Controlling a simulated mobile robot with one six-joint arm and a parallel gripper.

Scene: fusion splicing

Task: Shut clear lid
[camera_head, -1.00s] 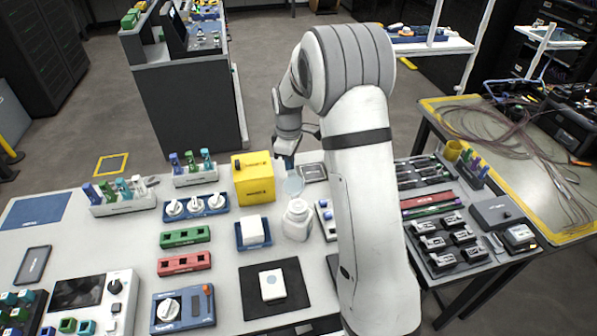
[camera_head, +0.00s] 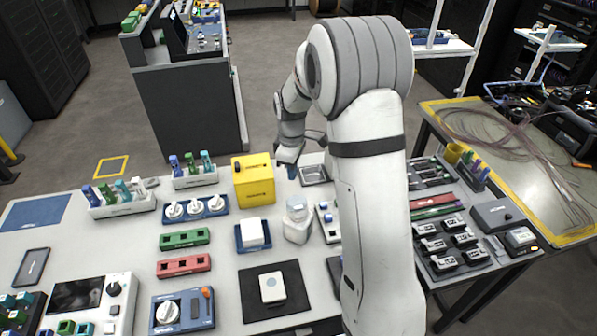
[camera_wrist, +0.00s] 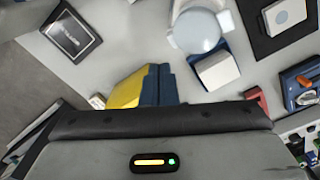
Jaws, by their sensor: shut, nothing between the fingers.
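The white jar (camera_head: 297,229) stands upright near the middle of the table. My gripper (camera_head: 292,173) is behind and above the jar, apart from the lid. Its blue fingers (camera_wrist: 159,86) are shut together and hold nothing.
A yellow box (camera_head: 253,180) stands left of my gripper. A white block in a blue tray (camera_head: 238,242) is left of the jar. A dark framed plate (camera_head: 314,174) lies behind it to the right. My arm hides part of the table right of the jar.

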